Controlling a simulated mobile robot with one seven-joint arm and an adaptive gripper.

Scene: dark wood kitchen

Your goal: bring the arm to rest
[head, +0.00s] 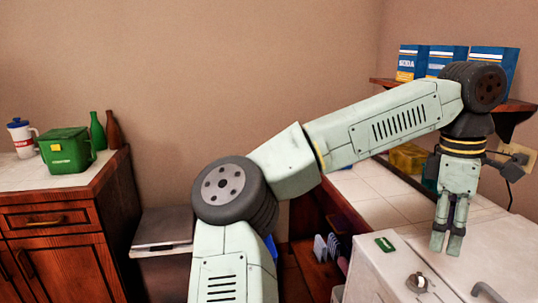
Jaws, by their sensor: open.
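My arm is pale green with dark round joints. It reaches from the bottom middle up and across to the right. My gripper (446,249) hangs pointing down at the right, over the white top of a cabinet or appliance (378,272). It is open, with nothing between its fingers. Whether the fingertips touch the surface below cannot be told from this view.
A green card (385,244) and a small metal knob (417,282) are near my gripper. Blue soda boxes (412,62) stand on a wall shelf behind the arm. A green box (66,150) and bottles (97,131) are on the left counter.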

